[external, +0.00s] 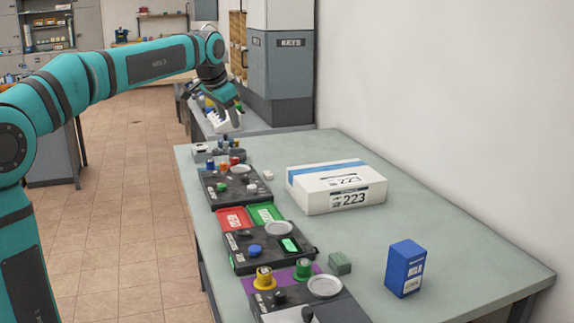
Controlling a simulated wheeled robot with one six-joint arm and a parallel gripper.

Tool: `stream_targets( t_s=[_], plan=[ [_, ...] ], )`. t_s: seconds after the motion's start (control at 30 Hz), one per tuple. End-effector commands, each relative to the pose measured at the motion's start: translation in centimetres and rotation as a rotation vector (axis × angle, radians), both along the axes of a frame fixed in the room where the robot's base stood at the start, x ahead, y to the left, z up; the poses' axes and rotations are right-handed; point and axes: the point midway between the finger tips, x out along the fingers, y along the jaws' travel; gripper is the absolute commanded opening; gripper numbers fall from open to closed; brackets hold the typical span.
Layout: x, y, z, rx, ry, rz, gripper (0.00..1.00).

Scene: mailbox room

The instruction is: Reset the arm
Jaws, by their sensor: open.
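My teal arm reaches in from the left of the external view, stretched out toward the far end of the table (450,246). My gripper (226,126) is open and points down above the table's far left corner. I see nothing held between its fingers. Small coloured items beneath and behind it partly blend with the fingers, so I cannot tell its exact height.
The tiled floor (120,200) is clear.

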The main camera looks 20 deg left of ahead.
Motion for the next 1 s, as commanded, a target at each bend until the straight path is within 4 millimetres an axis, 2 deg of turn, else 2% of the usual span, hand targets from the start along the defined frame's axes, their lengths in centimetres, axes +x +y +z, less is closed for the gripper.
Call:
stream_targets(
  t_s=[0.03,0.47,0.73,1.0],
  plan=[
    [-1.4,0.0,0.6,-0.006,-0.036,0.012,0.49],
    [-11.0,-0.1,3.3,-0.080,-0.346,0.113,0.49],
    [-17.3,-0.1,3.9,-0.142,-0.538,0.164,0.49],
    [-23.8,-0.2,3.5,-0.218,-0.728,0.206,0.49]
  ],
)
